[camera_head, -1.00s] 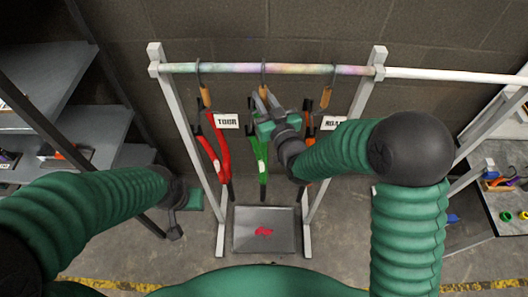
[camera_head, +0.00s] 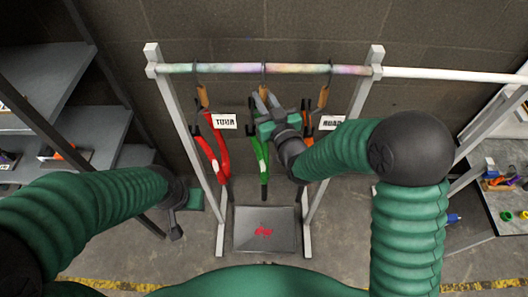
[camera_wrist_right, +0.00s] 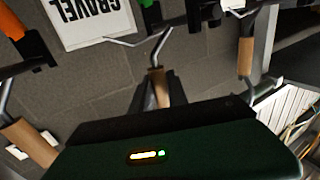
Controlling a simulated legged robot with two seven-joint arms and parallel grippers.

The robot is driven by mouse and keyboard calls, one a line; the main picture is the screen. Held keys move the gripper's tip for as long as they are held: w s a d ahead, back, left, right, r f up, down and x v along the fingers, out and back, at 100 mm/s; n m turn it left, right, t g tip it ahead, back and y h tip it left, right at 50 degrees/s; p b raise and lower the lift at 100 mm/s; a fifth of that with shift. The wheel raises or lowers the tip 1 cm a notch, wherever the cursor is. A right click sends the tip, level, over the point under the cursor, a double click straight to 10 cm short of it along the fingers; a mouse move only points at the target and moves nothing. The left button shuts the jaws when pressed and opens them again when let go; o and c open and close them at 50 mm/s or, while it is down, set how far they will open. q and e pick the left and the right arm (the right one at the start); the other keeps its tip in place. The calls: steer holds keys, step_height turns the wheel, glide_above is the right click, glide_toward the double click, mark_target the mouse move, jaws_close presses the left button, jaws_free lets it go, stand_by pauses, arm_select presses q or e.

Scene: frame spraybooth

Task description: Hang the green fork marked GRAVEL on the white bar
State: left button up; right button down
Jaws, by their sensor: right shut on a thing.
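The green fork (camera_head: 260,160) hangs below the stained, multicoloured bar (camera_head: 225,68) on a hook with a wooden handle. My right gripper (camera_head: 264,101) is shut on that handle, just under the bar; the handle (camera_wrist_right: 158,85) shows between the fingers in the right wrist view. The hook top appears to be at the bar; I cannot tell whether it touches. The GRAVEL tag (camera_wrist_right: 95,18) shows upside down in the wrist view. The white bar (camera_head: 460,76) runs right from the right post, empty where visible. My left gripper (camera_head: 175,225) is low at left, its jaws unclear.
A red fork (camera_head: 213,155) with a TOUR tag (camera_head: 224,121) hangs left of the green one. An orange fork (camera_head: 308,128) with a ROAD tag (camera_head: 331,122) hangs close on the right, partly hidden by my arm. A grey tray (camera_head: 246,236) lies below.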

mark_target(264, 90)
steer(key=shift+r, duration=0.25)
stand_by(0.3)
steer(key=shift+a+r+p, duration=0.1)
steer(key=shift+r+p, duration=0.2)
steer(key=shift+r, duration=0.1)
steer(key=shift+r+p, duration=0.5)
steer(key=shift+r, duration=0.65)
steer(key=shift+b, duration=0.3)
steer(key=shift+r, duration=0.1)
